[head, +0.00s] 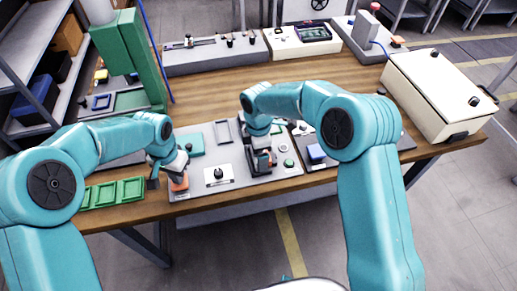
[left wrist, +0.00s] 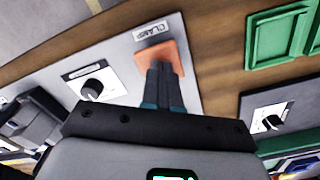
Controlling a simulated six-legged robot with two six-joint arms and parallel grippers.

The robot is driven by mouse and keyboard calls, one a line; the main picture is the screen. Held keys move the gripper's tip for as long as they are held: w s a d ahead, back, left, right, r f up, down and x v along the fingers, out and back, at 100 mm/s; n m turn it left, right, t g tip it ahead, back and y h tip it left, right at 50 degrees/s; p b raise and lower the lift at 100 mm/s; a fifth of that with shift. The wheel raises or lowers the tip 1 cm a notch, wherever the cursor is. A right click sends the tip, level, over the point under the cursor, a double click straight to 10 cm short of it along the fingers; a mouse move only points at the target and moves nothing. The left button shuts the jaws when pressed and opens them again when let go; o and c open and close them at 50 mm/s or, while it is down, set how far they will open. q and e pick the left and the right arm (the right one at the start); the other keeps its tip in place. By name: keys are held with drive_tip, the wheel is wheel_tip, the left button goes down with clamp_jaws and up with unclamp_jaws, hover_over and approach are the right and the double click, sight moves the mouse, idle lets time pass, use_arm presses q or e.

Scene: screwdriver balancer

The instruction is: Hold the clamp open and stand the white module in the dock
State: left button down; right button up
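The orange clamp pad (head: 180,184) sits at the front left of the grey panel. It also shows in the left wrist view (left wrist: 172,50), beside a label reading CLAMP (left wrist: 151,29). My left gripper (head: 175,172) is over the pad; in the left wrist view its fingers (left wrist: 158,70) are together, with tips at the pad. Whether they press it I cannot tell. My right gripper (head: 263,162) is low over the right part of the panel, its fingertips unclear. I cannot make out the white module or the dock's clamp jaws.
The grey panel (head: 240,176) has a black knob (head: 218,174) and a green button (head: 289,163). Green trays (head: 113,193) lie at the left front of the wooden table. A large cream case (head: 440,92) stands at the right, and instruments line the back edge.

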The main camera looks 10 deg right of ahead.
drive_tip(key=shift+f, duration=0.5)
drive_tip(key=o, duration=0.7)
drive_tip(key=shift+o, duration=0.2)
wheel_tip(320, 180, up, 12)
drive_tip(key=shift+r, duration=0.1)
wheel_tip(320, 180, up, 6)
drive_tip(key=shift+f, duration=0.1)
idle(0.3)
